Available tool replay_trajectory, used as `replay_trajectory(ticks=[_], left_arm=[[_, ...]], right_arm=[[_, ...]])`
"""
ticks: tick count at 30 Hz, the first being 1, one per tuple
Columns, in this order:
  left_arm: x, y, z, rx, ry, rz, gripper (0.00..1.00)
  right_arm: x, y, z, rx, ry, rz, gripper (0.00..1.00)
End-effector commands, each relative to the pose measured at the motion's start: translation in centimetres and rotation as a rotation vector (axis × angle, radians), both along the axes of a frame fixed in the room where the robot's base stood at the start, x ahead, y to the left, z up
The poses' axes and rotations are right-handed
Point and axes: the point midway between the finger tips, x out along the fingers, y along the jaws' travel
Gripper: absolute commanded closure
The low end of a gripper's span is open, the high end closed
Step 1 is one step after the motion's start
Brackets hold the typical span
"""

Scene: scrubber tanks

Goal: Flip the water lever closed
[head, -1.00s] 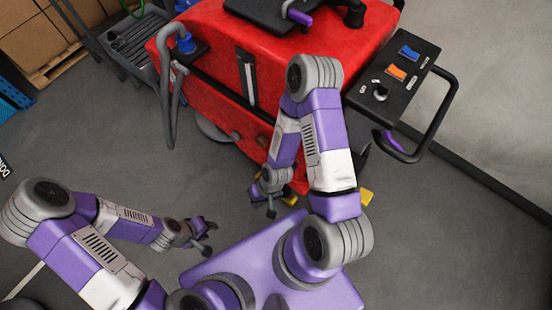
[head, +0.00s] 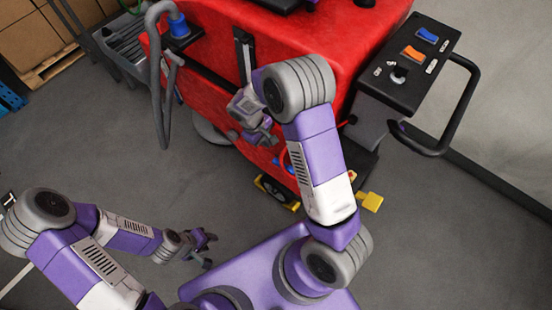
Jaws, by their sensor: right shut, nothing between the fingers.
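The red scrubber tank (head: 330,35) fills the upper middle of the head view. I cannot make out the water lever for certain. A small red and blue part (head: 287,160) low on the tank side is partly hidden by my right arm. Yellow parts show low at the machine's base, one of them a yellow block (head: 371,202) right of my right arm. My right gripper (head: 264,138) is shut and empty, close in front of the lower tank side; I cannot tell whether it touches. My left gripper (head: 208,250) is open and empty above the floor, away from the machine.
A black control panel (head: 405,95) with orange and blue switches and a black handle bar (head: 462,110) juts out at right. A grey hose (head: 157,75) hangs at the machine's left. Boxes (head: 40,40) stand at the far left.

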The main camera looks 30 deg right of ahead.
Motion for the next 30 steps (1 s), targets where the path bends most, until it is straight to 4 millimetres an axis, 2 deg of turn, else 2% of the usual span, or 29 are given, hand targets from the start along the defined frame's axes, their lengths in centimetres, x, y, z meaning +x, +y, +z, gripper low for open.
replay_trajectory(ticks=[4,7,21,25,30], left_arm=[[0.0,0.0,-0.2,0.000,0.000,0.000,0.61],[0.0,0.0,-0.6,0.000,0.000,0.000,0.61],[0.0,0.0,-3.8,0.000,0.000,0.000,0.61],[0.0,0.0,-4.4,0.000,0.000,0.000,0.61],[0.0,0.0,-4.7,0.000,0.000,0.000,0.61]], right_arm=[[-0.1,-0.1,-0.5,0.001,0.003,-0.001,1.00],[-0.2,-0.3,-1.6,0.001,0.002,-0.002,1.00],[-1.0,-2.6,-11.0,0.002,0.004,-0.002,1.00],[-1.1,-3.1,-12.6,0.002,0.003,-0.002,1.00],[-1.2,-3.4,-13.6,0.002,0.002,-0.001,1.00]])
